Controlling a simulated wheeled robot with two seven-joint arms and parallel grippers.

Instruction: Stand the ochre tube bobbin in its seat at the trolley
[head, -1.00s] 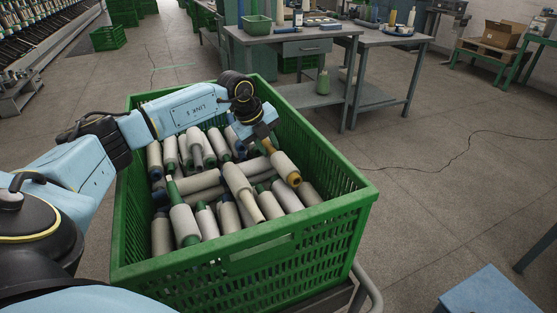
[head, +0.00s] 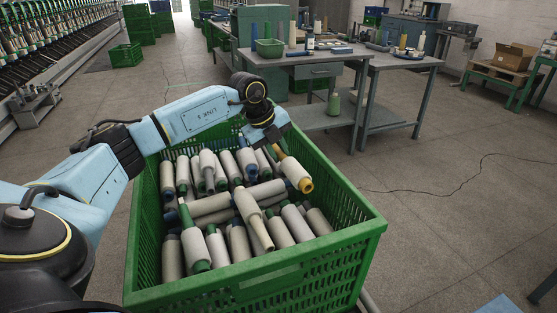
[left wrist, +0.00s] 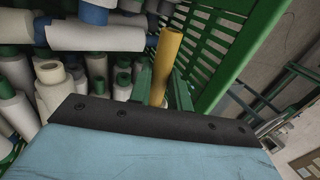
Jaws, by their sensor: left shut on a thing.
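The ochre tube bobbin (head: 294,172) has a grey yarn body and an ochre tube showing at both ends. It is tilted over the right part of the heap in the green crate. My left gripper (head: 272,140) is shut on the bare ochre tube at its upper end. In the left wrist view, the ochre tube (left wrist: 167,58) stands between the two green fingers. I cannot tell whether the bobbin still touches the bobbins under it. My right gripper is not in view. I cannot make out the trolley seat.
The green crate (head: 255,283) holds many grey bobbins with green, blue and pale tubes. Its right wall is close to the held bobbin. A grey workbench (head: 300,60) stands behind. A blue surface (head: 496,306) shows at the bottom right.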

